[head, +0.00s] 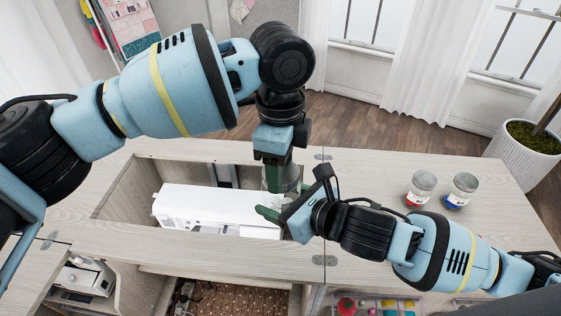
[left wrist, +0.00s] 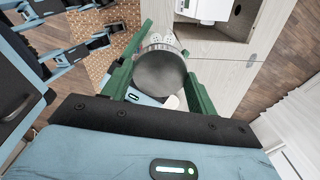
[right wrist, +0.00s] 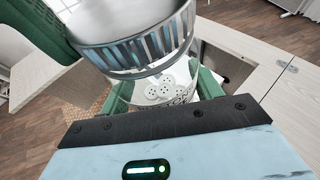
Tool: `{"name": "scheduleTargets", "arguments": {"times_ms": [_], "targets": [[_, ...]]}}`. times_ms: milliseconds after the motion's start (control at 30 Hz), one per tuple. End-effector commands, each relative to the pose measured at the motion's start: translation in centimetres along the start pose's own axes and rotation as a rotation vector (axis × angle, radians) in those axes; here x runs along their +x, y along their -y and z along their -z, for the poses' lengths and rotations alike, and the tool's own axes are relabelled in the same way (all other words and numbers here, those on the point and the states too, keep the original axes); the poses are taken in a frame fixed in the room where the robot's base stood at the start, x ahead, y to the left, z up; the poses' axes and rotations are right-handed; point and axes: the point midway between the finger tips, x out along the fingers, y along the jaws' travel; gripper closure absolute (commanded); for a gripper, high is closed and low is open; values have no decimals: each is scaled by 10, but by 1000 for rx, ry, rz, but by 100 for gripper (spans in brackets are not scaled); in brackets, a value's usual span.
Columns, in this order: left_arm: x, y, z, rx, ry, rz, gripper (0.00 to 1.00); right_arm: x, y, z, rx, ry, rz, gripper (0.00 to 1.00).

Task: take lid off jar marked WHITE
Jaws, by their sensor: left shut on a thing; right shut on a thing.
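The held jar (head: 283,186) is clear glass and stands out in the head view between my two grippers. In the right wrist view its pale label (right wrist: 180,90) shows button pictures and part of a word; I cannot read WHITE. A grey metal lid (left wrist: 160,73) with a ribbed rim is at the jar's top; it also shows close up in the right wrist view (right wrist: 140,50). My left gripper (head: 281,165) is shut on the lid from above. My right gripper (head: 272,212) is shut on the jar's body, lower down. I cannot tell whether lid and jar still touch.
A white sewing machine (head: 205,207) lies in the cabinet's open well, just left of the jar. An open drawer (head: 385,305) with colourful items is at the front.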

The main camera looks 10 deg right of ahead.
Motion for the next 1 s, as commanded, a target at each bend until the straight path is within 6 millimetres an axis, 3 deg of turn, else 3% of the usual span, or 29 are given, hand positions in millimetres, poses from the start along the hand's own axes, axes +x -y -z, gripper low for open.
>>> {"name": "scheduleTargets", "arguments": {"times_ms": [100, 1000], "targets": [[-1, 0, 0, -70, -1, 1, 69, 0, 0, -1, -1, 2, 0, 100], [-8, 0, 0, -67, 0, 1, 69, 0, 0, -1, -1, 2, 0, 100]]}}
